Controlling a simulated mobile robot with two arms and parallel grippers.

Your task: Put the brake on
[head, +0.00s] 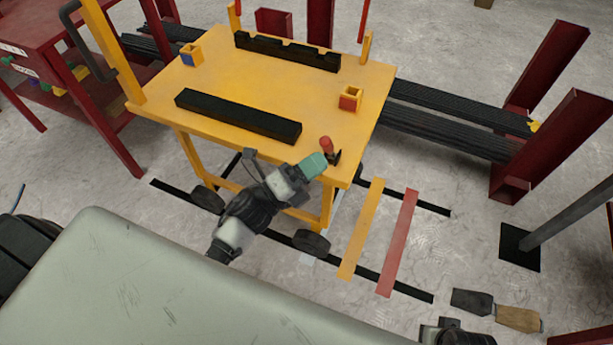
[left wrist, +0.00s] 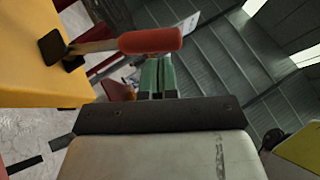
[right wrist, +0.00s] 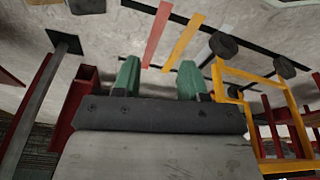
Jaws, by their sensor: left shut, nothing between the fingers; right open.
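The yellow cart (head: 330,100) stands in front of me on wheels. A brake lever with a red handle (head: 326,145) sits at its near right corner, on a dark pivot. In the left wrist view the red handle (left wrist: 150,41) lies across the picture, its shaft running left to the pivot by the yellow top. My left gripper (head: 316,163) is shut and empty beside the handle; its green fingertips (left wrist: 157,72) are close to the grip. I cannot tell if they touch. My right gripper (right wrist: 160,80) is open and empty, away from the cart.
A yellow strip (head: 361,230) and a red strip (head: 398,243) mark the floor. Red posts (head: 548,65) stand right; a red table (head: 50,40) stands left. A wooden-handled tool (head: 518,319) lies on the floor.

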